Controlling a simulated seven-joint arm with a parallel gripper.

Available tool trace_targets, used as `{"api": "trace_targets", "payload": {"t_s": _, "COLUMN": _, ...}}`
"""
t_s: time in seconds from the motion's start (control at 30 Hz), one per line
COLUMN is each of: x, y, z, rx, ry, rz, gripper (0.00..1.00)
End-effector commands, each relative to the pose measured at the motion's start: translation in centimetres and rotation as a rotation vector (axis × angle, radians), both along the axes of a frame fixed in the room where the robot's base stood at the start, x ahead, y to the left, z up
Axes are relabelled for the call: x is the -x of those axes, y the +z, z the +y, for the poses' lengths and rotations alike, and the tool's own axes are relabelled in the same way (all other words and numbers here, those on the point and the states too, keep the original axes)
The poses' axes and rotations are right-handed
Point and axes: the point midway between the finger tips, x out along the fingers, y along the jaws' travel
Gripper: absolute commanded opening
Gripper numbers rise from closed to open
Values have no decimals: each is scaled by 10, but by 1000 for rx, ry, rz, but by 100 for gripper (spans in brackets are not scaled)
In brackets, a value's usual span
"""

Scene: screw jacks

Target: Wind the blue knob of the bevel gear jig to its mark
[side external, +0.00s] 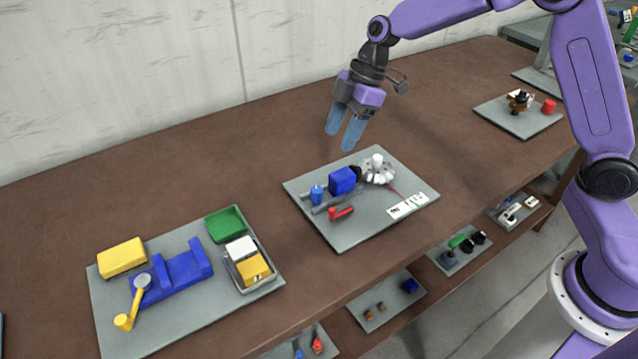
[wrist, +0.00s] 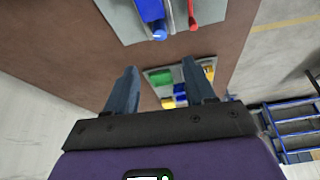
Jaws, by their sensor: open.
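The bevel gear jig stands on a grey plate (side external: 345,238) in the middle of the bench. It has a blue block (side external: 343,181), a white toothed wheel (side external: 379,173) with a white post, and a red pointer (side external: 396,194) near white label cards (side external: 408,205). A small blue knob (side external: 317,194) stands at the jig's left end, and a red handle (side external: 341,213) lies in front. The blue knob also shows at the top of the wrist view (wrist: 159,34). My gripper (side external: 341,141) is open and empty, above and behind the jig, touching nothing. The knob's mark cannot be made out.
A larger plate (side external: 190,320) at left holds a blue fixture with a yellow crank, yellow and green blocks and a small tray. Another plate (side external: 520,122) with a red cylinder stands at far right. Bare bench surrounds the jig. A lower shelf holds more plates.

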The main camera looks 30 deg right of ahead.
Motion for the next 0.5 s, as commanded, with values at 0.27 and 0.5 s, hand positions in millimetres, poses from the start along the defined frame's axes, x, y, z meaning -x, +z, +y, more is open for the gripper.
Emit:
{"api": "trace_targets", "payload": {"t_s": 0.27, "x": -1, "y": -50, "z": 20, "rx": 3, "ry": 2, "rz": 3, "gripper": 54}}
{"api": "trace_targets", "payload": {"t_s": 0.5, "x": -2, "y": -91, "z": 37, "rx": 2, "ry": 0, "rz": 3, "gripper": 54}}
